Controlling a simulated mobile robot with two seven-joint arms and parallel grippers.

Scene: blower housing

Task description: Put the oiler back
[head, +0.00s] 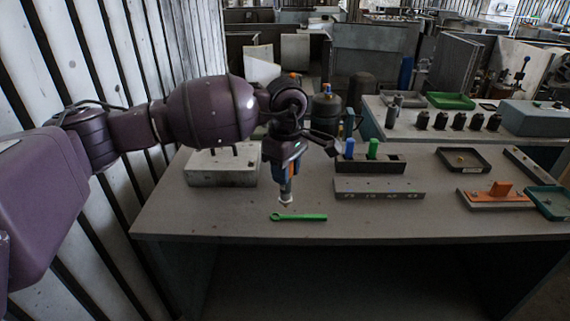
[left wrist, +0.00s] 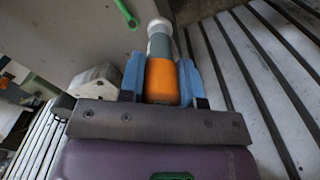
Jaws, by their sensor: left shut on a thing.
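The oiler (head: 285,197) is a slim cylinder with a white end, a grey section and an orange band. In the left wrist view the oiler (left wrist: 161,78) sits between the two blue fingers of my left gripper (left wrist: 160,72). In the head view my left gripper (head: 284,172) points down and is shut on it, holding it roughly upright with the white end low over the table. I cannot tell whether that end touches the table (head: 230,220). A dark rack (head: 395,168) with a blue and a green handle stands to the right. My right gripper is not in view.
A green wrench (head: 298,217) lies just in front of the oiler. A pale block (head: 222,167) stands to the left. A grey bar with holes (head: 378,188), a dark tray (head: 463,159) and an orange fixture (head: 492,196) lie to the right. The table's front left is clear.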

